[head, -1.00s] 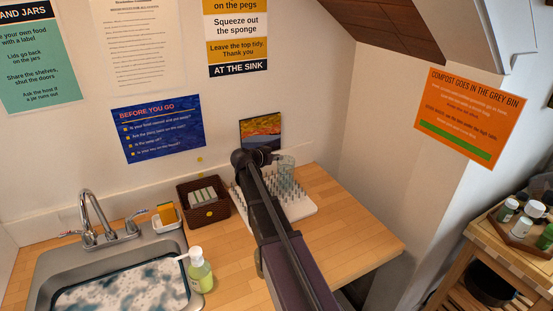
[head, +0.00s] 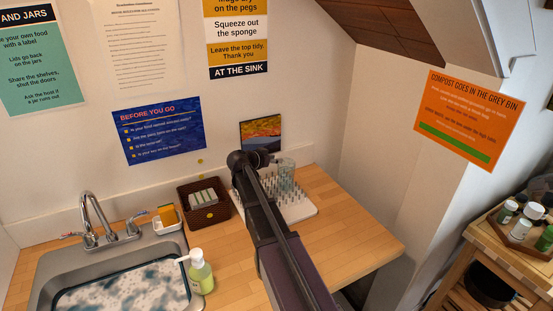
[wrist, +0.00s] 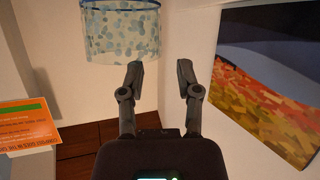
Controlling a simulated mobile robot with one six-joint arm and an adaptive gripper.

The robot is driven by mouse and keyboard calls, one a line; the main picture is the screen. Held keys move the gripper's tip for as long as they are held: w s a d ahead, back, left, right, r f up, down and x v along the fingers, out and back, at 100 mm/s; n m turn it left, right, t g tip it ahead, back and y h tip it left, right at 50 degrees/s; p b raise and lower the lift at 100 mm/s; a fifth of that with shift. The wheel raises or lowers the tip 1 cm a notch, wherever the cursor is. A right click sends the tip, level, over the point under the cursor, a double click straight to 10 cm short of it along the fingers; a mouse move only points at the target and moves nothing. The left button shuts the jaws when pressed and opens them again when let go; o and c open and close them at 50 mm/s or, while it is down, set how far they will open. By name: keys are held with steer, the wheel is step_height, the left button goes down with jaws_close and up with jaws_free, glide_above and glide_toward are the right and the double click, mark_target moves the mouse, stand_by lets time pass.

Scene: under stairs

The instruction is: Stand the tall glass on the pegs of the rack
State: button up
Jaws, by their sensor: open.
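The tall glass (head: 286,174) is clear with bluish-green spots. It stands over the pegs of the white rack (head: 303,211), toward the rack's back, and looks upright along its axis. In the wrist view the glass (wrist: 120,38) is at the top left, with its blue-edged end at the picture's top. My gripper (wrist: 161,68) is open and empty. Its fingertips are apart from the glass in the wrist view, with clear space between them. In the head view my arm hides part of the rack, and the fingers are hard to make out. I cannot see how the pegs meet the glass.
A brown basket (head: 205,213) stands left of the rack, near a soap bottle (head: 200,272) and the sink (head: 115,255). A small picture (head: 261,134) leans at the wall behind. The wooden counter (head: 350,233) is clear at right. A sloping ceiling (head: 390,25) hangs above.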

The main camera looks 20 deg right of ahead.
steer(key=p+v, duration=0.3)
steer(key=v, duration=0.7)
steer(key=shift+p, duration=0.3)
steer(key=shift+s+a, duration=0.1)
steer(key=s+a+f+n+g+y, duration=0.1)
steer(key=s+a+f+n+y, duration=0.2)
steer(key=s, duration=0.5)
steer(key=s+a+f+n+g+y, duration=0.2)
steer(key=s+a+f+n+y, duration=0.2)
steer(key=s, duration=0.4)
steer(key=s+a+f+n+g+y, duration=0.2)
steer(key=s+a+f+n+y, duration=0.2)
steer(key=s, duration=0.4)
steer(key=shift+s+a+n+y, duration=0.4)
steer(key=shift+a+n+y, duration=0.3)
steer(key=shift+a+n, duration=0.35)
steer(key=shift+s+f, duration=0.1)
steer(key=shift+f, duration=0.05)
